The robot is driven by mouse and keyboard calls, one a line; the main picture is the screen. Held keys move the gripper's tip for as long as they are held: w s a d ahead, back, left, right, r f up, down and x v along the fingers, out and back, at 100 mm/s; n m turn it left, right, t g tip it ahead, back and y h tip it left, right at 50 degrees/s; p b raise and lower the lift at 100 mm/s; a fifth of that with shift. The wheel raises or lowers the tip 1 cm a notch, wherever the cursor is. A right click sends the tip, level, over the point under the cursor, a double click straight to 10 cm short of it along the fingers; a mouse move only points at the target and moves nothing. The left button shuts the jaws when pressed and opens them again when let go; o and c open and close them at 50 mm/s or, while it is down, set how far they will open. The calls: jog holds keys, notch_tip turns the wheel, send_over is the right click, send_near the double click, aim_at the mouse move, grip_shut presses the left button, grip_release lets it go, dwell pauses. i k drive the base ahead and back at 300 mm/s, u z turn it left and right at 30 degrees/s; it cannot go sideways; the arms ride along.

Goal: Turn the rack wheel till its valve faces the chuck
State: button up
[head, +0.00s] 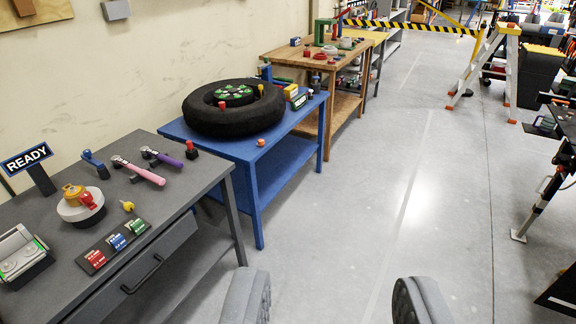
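A black tyre (233,108) lies flat on the blue table (262,150) at the left of the middle. A round piece with green and white on top (233,95) sits in its centre. I cannot tell if this is the rack wheel. A small yellow piece (261,90) and a small red piece (222,105) show at its inner edge and side; I cannot make out a valve. No chuck can be told for sure. My gripper (332,298) is open and empty at the bottom of the view, its two grey fingers wide apart over the floor, well away from the tyre.
A grey bench (200,180) with torque tools, a READY sign (27,157) and coloured cards stands at the left. A wooden bench (290,55) stands behind the blue table. A stepladder (490,60) and dark chassis parts are at right. The middle floor is clear.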

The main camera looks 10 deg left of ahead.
aim_at(203, 110)
jog(key=u, duration=0.2)
jog(key=i, duration=1.5)
jog(key=u, duration=0.35)
jog(key=i, duration=2.25)
jog(key=u, duration=0.15)
